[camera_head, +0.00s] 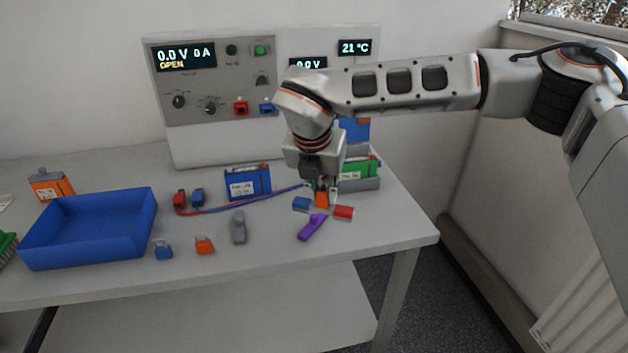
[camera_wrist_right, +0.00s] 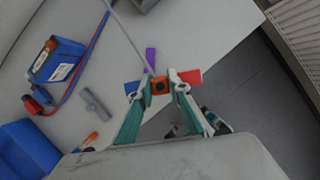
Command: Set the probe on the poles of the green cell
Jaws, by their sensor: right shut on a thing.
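The green cell (camera_head: 358,168) stands in a grey holder (camera_head: 366,184) at the back right of the bench, partly hidden behind my right wrist. My right gripper (camera_head: 321,196) points down just left of and in front of it. It is shut on a small orange block (camera_wrist_right: 160,86), which has a dark round mark and may be the probe; this is not certain. A thin grey line runs up past it in the wrist view. The block is apart from the green cell. The poles of the green cell cannot be made out. My left gripper is not in view.
A blue piece (camera_head: 301,204), a red piece (camera_head: 343,212) and a purple piece (camera_head: 312,228) lie around the gripper. A blue cell (camera_head: 248,184), red and blue leads (camera_head: 235,207), a grey piece (camera_head: 238,228) and a blue tray (camera_head: 90,240) are left. The cycler (camera_head: 215,135) stands behind.

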